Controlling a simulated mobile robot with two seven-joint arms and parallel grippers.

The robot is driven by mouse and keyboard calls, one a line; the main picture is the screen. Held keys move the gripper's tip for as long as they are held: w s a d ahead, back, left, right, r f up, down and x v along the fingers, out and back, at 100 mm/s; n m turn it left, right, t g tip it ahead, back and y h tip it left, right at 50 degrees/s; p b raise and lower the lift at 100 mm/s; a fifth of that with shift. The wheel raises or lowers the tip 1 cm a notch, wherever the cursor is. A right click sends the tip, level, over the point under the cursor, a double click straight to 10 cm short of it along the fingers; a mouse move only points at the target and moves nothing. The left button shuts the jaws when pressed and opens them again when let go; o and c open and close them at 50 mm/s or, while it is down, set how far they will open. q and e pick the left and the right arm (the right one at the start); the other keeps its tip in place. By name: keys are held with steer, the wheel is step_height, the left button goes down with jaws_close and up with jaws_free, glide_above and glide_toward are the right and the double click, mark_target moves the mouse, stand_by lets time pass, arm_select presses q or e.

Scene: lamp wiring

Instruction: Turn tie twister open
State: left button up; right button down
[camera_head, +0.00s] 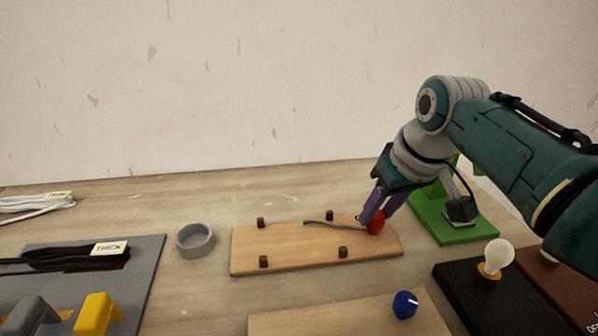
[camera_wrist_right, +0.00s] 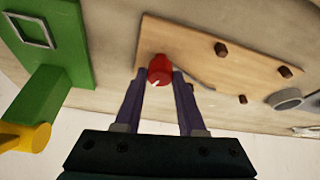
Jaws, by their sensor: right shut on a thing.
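The tie twister appears to be the red knob (camera_head: 376,222) at the right end of a wooden board (camera_head: 290,262) with several dark pegs. A thin grey wire (camera_head: 325,223) runs left from the knob along the board. My right gripper (camera_head: 381,211) reaches down from the right and is shut on the red knob. In the right wrist view the red knob (camera_wrist_right: 160,70) sits between the purple fingertips (camera_wrist_right: 161,76), with a white mark on its face. The fingers partly hide the knob in the head view. My left gripper is not in view.
A green stand (camera_head: 455,232) is close to the right of the board. A grey round dish (camera_head: 195,240) lies to the left. In front are a board with a blue knob (camera_head: 405,304) and a dark base with a bulb (camera_head: 497,256). A grey mat (camera_head: 150,262) holds cables.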

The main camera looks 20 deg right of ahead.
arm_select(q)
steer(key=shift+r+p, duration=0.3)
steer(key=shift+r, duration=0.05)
arm_select(e)
steer(key=shift+d+r+n, duration=0.1)
steer(key=shift+n, duration=0.2)
steer(key=shift+n+y+p, duration=0.3)
steer(key=shift+n+y, duration=0.1)
steer(key=shift+n, duration=0.2)
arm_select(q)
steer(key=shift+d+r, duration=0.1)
arm_select(e)
steer(key=shift+n+y, duration=0.5)
steer(key=shift+n, duration=0.9)
steer(key=c, duration=0.5)
jaws_free()
